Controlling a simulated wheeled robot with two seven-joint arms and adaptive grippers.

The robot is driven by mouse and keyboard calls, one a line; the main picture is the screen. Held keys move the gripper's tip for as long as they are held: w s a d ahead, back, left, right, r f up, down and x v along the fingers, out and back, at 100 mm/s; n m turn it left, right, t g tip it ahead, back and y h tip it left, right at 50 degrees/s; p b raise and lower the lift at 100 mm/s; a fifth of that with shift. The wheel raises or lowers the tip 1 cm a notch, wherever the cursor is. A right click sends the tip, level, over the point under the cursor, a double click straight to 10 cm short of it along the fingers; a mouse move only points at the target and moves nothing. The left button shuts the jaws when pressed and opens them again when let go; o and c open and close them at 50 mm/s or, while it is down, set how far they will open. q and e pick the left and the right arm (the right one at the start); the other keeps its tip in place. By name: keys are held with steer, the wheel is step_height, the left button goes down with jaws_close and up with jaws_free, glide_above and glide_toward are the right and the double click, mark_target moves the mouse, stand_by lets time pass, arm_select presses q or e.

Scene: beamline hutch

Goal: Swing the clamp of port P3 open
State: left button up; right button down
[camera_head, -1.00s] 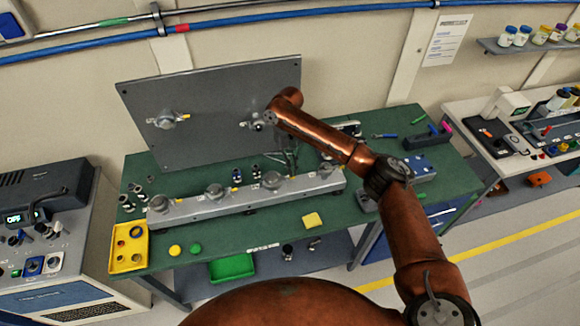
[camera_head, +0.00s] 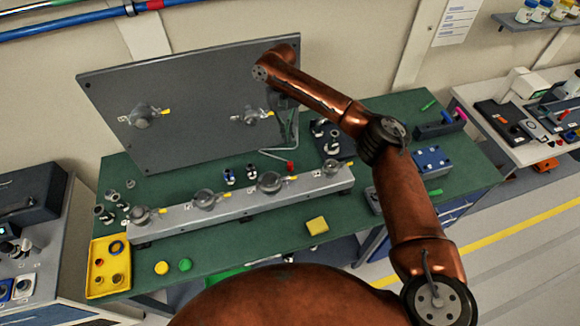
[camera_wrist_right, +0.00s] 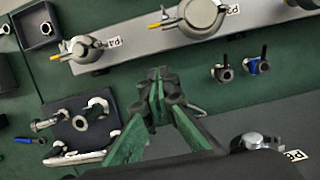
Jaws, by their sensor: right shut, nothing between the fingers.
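The metal rail (camera_head: 236,207) carries a row of round clamped ports. The second from the right (camera_head: 270,182) is the largest, with a yellow-tipped lever. It also shows at the top of the right wrist view (camera_wrist_right: 200,14). The right-end port (camera_head: 331,167) appears in the wrist view too (camera_wrist_right: 87,48). The labels are too small for me to tell surely which is P3. My right gripper (camera_wrist_right: 158,95) is shut and empty, apart from the ports in the picture, above the bench between rail and panel. My left gripper is out of view.
An upright grey panel (camera_head: 190,75) with two more ports stands behind the rail. A yellow tray (camera_head: 97,288) and yellow block (camera_head: 317,226) are in front.

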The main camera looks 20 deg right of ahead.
steer(key=x, duration=0.3)
steer(key=s+p+x, duration=0.1)
steer(key=x, duration=0.3)
steer(key=s+p+x, duration=0.1)
steer(key=x, duration=0.3)
steer(key=shift+d+r, duration=0.1)
steer(key=shift+r, duration=0.1)
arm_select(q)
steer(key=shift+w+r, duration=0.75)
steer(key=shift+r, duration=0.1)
arm_select(e)
steer(key=shift+s+f, duration=0.1)
steer(key=shift+s, duration=0.6)
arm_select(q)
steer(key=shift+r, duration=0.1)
